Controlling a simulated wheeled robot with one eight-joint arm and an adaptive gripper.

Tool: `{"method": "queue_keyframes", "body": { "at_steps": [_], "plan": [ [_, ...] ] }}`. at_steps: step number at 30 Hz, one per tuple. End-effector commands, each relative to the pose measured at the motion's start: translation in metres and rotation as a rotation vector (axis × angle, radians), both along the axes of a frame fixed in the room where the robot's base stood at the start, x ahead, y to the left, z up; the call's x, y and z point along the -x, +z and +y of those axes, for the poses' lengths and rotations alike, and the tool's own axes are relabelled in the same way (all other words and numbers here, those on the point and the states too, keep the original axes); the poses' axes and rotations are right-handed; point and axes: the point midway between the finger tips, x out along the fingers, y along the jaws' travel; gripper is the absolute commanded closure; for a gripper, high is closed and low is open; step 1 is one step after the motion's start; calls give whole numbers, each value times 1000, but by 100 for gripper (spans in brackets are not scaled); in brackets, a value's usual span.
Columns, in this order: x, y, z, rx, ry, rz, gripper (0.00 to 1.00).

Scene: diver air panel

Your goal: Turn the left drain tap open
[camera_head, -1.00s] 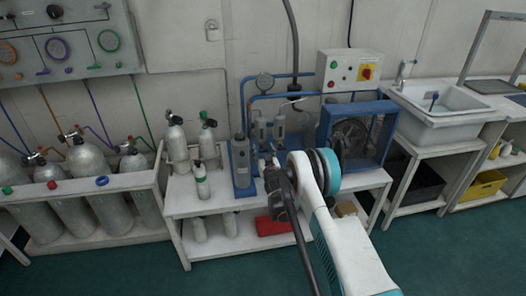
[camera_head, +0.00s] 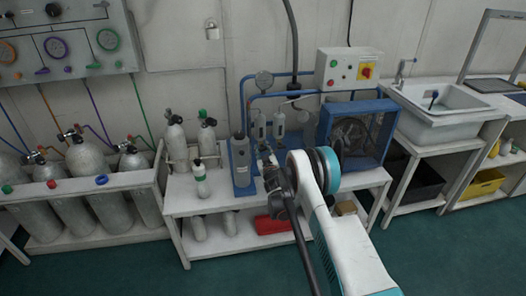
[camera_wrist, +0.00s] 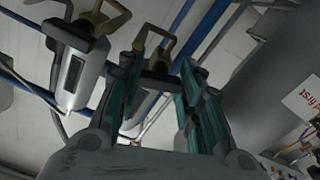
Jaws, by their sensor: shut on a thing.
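My gripper (camera_head: 264,150) is just below the left one. In the wrist view, which looks turned over, the left drain tap (camera_wrist: 157,58) is a brass two-winged handle between my gripper's teal-padded fingers (camera_wrist: 162,92). The fingers are shut on it. The right filter's brass tap (camera_wrist: 92,22) shows beside it, free of the fingers. The tap's open or closed position cannot be told.
A grey cylinder (camera_head: 240,160) stands close left of my gripper, on the white bench (camera_head: 200,208). A blue-framed fan unit (camera_head: 355,135) is at right. Blue pipes (camera_head: 275,95) run above the filters. The floor in front is clear.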

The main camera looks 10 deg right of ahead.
Motion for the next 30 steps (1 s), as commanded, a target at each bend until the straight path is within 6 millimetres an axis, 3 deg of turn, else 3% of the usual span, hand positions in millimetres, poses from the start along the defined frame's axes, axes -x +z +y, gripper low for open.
{"method": "queue_keyframes", "body": {
  "at_steps": [30],
  "plan": [
    [0,-1,1,920,1,1,90]
  ]
}}
